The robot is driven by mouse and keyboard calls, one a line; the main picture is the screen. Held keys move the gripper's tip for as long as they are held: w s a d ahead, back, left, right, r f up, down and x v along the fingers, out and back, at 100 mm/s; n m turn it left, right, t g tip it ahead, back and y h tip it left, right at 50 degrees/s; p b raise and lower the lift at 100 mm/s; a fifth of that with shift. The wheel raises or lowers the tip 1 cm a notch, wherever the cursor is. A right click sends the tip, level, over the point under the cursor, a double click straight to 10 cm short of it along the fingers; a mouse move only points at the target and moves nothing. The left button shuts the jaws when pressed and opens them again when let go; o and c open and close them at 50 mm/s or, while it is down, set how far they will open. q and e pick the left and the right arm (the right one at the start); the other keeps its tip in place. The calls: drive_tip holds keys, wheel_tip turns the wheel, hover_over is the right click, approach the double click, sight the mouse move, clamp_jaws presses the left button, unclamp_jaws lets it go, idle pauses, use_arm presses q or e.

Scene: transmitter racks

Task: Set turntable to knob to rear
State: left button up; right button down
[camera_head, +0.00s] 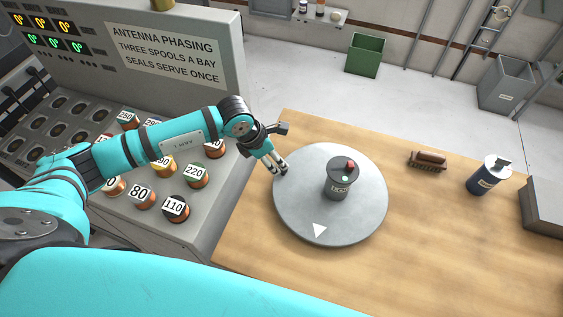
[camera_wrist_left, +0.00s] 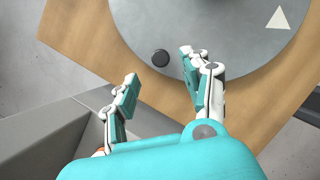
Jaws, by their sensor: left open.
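The turntable (camera_head: 300,205) is a round grey disc on the wooden table, with a white triangle (camera_head: 319,230) on its near side. It also shows in the left wrist view (camera_wrist_left: 222,38). A dark canister (camera_head: 340,184) with a red button and a green light stands on it. A small black knob (camera_wrist_left: 160,58) is at the disc's rim in the wrist view. In the head view the knob is hidden by my gripper, at the disc's left edge. My left gripper (camera_head: 279,170) is open there, its fingertips (camera_wrist_left: 158,68) either side of the knob; contact cannot be told.
The wooden table (camera_head: 440,230) holds a brown brush (camera_head: 427,161), a dark blue can (camera_head: 489,176) and a grey box (camera_head: 545,207) at right. A console (camera_head: 225,75) with several numbered spools stands left. Bare tabletop lies right of the disc. Green (camera_head: 365,55) and grey (camera_head: 505,84) bins stand behind.

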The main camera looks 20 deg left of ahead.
use_arm(q)
drive_tip(key=p+x, duration=0.1)
drive_tip(key=x, duration=0.5)
drive_tip(key=shift+f, duration=0.15)
drive_tip(key=shift+c, duration=0.3)
clamp_jaws()
